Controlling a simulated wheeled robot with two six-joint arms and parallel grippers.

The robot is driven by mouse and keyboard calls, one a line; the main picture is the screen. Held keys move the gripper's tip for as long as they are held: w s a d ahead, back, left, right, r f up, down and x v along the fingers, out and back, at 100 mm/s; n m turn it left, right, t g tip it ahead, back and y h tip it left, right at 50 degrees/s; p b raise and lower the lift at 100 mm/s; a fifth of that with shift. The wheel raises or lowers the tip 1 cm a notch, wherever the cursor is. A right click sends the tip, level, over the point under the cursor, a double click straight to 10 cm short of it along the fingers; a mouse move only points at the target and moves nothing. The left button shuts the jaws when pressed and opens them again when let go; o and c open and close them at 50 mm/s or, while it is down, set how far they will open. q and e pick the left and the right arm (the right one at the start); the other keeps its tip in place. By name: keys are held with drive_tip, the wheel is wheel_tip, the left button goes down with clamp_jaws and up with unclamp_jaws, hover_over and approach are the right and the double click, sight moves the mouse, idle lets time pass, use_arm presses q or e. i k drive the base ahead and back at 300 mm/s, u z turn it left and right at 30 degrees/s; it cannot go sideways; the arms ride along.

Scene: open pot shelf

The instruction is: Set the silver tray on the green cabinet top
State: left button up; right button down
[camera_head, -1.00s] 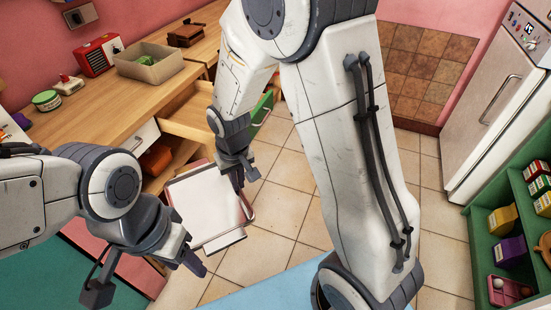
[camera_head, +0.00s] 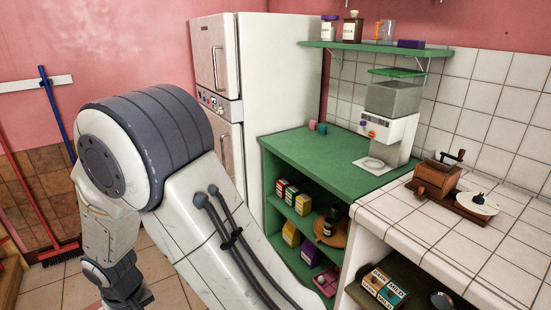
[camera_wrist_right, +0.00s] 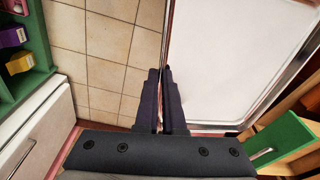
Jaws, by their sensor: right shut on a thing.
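The silver tray (camera_wrist_right: 235,60) shows in the right wrist view as a pale flat panel with a metal rim, filling the upper right. My right gripper (camera_wrist_right: 162,76) is shut on the tray's near rim, with the tray to the right of the fingers. In the head view the right arm's wrist runs off the bottom left, so its gripper and the tray are not seen there. The green cabinet top (camera_head: 325,172) is in the middle of the head view, right of my arm. My left gripper is not in view.
A white dispenser (camera_head: 390,130) stands at the cabinet's right end, and two small cups (camera_head: 317,127) stand at its back. The top's middle is clear. A green wall shelf (camera_head: 380,48) hangs above. A tall fridge (camera_head: 275,75) stands left, a tiled counter (camera_head: 450,225) with a grinder (camera_head: 437,178) right.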

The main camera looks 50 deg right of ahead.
sight(313, 150)
drive_tip(key=z, duration=0.25)
drive_tip(key=i, duration=2.25)
drive_tip(key=z, duration=1.1)
